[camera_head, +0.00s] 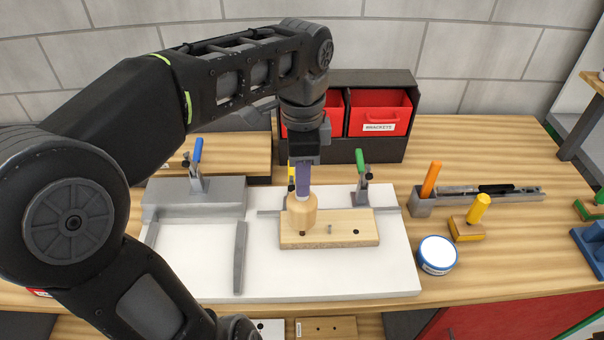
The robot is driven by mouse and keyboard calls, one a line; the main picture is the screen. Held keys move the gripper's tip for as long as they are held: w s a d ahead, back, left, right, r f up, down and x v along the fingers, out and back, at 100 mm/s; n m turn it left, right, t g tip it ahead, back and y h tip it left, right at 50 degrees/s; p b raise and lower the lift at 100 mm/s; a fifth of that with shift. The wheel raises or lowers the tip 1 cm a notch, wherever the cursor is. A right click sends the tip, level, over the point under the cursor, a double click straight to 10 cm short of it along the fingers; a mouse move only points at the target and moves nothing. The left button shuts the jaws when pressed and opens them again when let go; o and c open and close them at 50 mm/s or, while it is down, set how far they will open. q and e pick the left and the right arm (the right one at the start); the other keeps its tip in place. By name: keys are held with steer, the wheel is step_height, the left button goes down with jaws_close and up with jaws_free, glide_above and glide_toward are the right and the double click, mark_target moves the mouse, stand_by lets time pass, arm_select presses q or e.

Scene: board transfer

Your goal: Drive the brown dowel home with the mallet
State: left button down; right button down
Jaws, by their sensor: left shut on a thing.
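My left gripper (305,158) is shut on the purple handle of the mallet (301,213). The mallet hangs handle up, with its pale wooden head low over the left part of a light wooden board (345,238). The brown dowel (302,235) shows as a small dark spot at the lower edge of the mallet head. The head hides most of it, and I cannot tell whether they touch. A grey peg (330,229) stands in the board to the right, and a dark hole (356,232) lies further right. My right gripper is not in view.
The board lies on a white panel (375,281) with a green-handled clamp (361,178) behind it. Red bins (378,116) stand at the back. A tool rack (421,206), a yellow-handled tool (478,210) and a round tin (437,255) are at right.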

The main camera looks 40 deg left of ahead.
arm_select(q)
steer(key=shift+f, duration=0.1)
steer(key=shift+f+b, duration=1.05)
steer(key=shift+f, duration=0.25)
steer(key=shift+r, duration=0.1)
step_height(320, 180, up, 2)
steer(key=shift+r+p, duration=0.1)
steer(key=shift+p, duration=0.95)
